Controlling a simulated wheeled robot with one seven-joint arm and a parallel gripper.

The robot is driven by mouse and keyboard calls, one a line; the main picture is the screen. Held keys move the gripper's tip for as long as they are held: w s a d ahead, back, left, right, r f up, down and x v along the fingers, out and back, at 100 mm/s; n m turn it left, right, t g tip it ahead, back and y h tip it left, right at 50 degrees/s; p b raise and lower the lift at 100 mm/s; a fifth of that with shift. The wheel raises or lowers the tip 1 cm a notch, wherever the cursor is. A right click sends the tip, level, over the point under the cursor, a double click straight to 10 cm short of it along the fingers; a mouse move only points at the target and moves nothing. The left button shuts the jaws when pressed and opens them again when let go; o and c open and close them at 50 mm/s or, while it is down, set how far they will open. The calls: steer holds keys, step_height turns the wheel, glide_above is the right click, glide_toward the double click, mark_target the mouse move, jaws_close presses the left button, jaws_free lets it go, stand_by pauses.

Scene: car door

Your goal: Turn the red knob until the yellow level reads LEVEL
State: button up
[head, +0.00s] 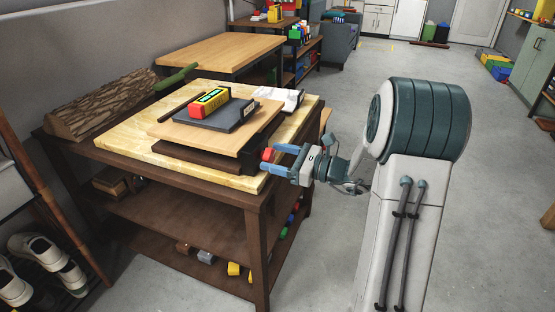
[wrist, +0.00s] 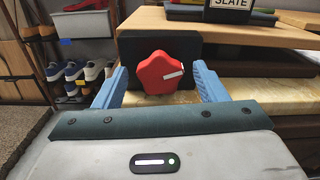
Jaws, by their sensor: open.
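The red knob (wrist: 160,73) is a lobed knob with a white mark pointing right, on a black plate (wrist: 186,46) at the side of a wooden board. It also shows in the head view (head: 267,154). In the wrist view only the slab's "SLATE" label (wrist: 231,4) shows clearly. My gripper (wrist: 160,82) is open, its blue fingers on either side of the knob with gaps visible.
The board stack rests on a pale slab (head: 128,138) on a brown workbench (head: 255,200) with lower shelves. A log (head: 105,103) lies at the back left. A white item (head: 291,97) sits right of the slate. The floor right of the bench is clear around my arm.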

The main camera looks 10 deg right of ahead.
steer(key=shift+a, duration=0.1)
steer(key=c, duration=1)
steer(key=n+b, duration=0.2)
steer(key=n, duration=0.1)
steer(key=shift+f+b, duration=0.25)
steer(key=shift+b, duration=0.1)
steer(key=shift+r+n+b, duration=0.15)
steer(key=shift+n+b, duration=0.35)
steer(key=shift+n, duration=0.6)
steer(key=o, duration=1)
steer(key=shift+s, duration=0.1)
steer(key=p+v, duration=0.3)
steer(key=v, duration=1.1)
